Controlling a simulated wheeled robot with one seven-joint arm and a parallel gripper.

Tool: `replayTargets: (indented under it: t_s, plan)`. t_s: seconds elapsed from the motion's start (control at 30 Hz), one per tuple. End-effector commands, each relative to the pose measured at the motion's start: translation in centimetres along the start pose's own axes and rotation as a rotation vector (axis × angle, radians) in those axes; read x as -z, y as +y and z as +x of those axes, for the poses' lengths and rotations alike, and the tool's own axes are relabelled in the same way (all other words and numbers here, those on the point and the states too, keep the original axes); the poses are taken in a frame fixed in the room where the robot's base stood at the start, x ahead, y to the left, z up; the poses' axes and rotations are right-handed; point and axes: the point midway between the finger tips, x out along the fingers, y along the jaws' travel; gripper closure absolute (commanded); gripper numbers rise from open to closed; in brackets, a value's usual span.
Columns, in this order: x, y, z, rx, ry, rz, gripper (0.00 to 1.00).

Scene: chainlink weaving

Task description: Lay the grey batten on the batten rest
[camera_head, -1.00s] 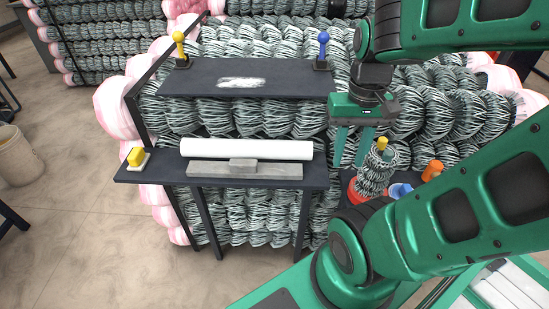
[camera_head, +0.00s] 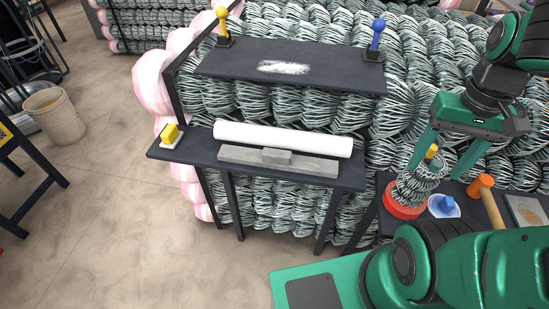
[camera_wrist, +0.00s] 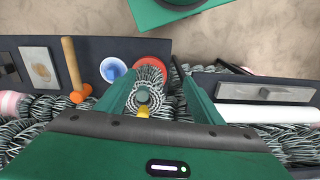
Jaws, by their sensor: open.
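The grey batten (camera_head: 230,155), a long flat bar with a small raised block at its middle, lies on the lower dark shelf (camera_head: 190,150). It also shows at the right of the wrist view (camera_wrist: 230,91). My gripper (camera_head: 436,172) is open and empty, well to the right of the batten. Its fingers point down, apart, on either side of the wire coil's yellow-tipped post in the picture; I cannot tell whether they touch the coil. I cannot tell for certain which part is the batten rest.
A white roll (camera_head: 285,138) lies right behind the batten. A yellow block (camera_head: 170,132) sits at the shelf's left end. A wire coil (camera_head: 420,182) stands on a red base beside a blue-white cup (camera_head: 444,206) and an orange mallet (camera_head: 482,187). An upper shelf (camera_head: 330,70) overhangs behind.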

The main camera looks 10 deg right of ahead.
Motion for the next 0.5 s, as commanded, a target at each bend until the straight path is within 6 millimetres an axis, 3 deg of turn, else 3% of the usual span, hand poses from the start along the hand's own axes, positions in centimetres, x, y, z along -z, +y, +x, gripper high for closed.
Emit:
replayTargets:
  t_s: [0.07, 0.17, 0.33, 0.5]
  plan:
    - [2.1, -1.3, -0.1, -0.006, 0.003, -0.125, 0.39]
    - [5.0, -5.3, -0.3, -0.009, 0.016, -0.365, 0.39]
    - [8.3, -16.0, 0.3, 0.008, 0.042, -0.88, 0.39]
    - [8.0, -26.5, 1.6, 0.047, 0.063, -1.32, 0.39]
